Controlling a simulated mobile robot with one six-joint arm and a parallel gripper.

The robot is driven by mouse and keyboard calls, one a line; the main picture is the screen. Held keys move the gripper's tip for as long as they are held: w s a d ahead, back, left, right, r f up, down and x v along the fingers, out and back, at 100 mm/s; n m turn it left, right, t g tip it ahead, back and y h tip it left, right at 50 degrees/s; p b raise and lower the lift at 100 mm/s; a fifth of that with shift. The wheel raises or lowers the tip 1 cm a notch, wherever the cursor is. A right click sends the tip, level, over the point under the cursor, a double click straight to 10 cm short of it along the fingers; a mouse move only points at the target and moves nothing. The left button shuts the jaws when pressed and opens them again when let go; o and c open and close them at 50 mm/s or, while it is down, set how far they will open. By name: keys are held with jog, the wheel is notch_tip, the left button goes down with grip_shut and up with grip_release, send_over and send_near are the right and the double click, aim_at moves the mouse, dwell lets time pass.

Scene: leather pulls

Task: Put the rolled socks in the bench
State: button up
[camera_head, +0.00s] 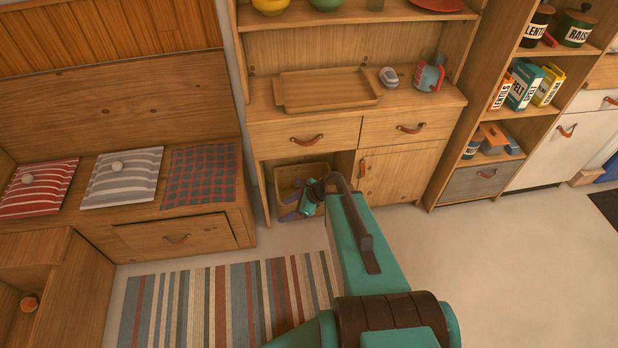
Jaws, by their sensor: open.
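A small grey and white striped bundle (388,77), which looks like the rolled socks, lies on the wooden cabinet's top, between a tray and a jug. The wooden bench (205,55) stands at the left with cushions on its seat. Its front has a drawer (205,232) with a leather pull (177,239); the drawer looks shut or nearly so, I cannot tell which. My gripper (298,207) is open and low, in front of the cabinet's open lower bay, well below the bundle and right of the bench. My arm partly hides it; no object shows between its fingers.
A wooden tray (325,89) and a jug (429,73) flank the bundle. A wooden bin (288,178) sits in the lower bay behind my gripper. A striped rug (225,303) lies before the bench.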

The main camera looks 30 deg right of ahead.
jog(key=s+a+f+n+g+h, duration=0.1)
jog(key=s+a+f+n+g, duration=0.2)
jog(key=s+a+f+n, duration=0.35)
jog(key=s+a+f+n+g, duration=0.35)
jog(key=s+a, duration=0.35)
jog(key=s, duration=0.3)
jog(key=s+d+f+n+g+h, duration=0.1)
jog(key=s+d+n+g+h, duration=0.3)
jog(key=s+n, duration=0.9)
jog(key=d+n+h, duration=0.1)
jog(key=n, duration=0.2)
jog(key=shift+s+f, duration=0.2)
jog(key=shift+s, duration=0.05)
jog(key=shift+d, duration=0.1)
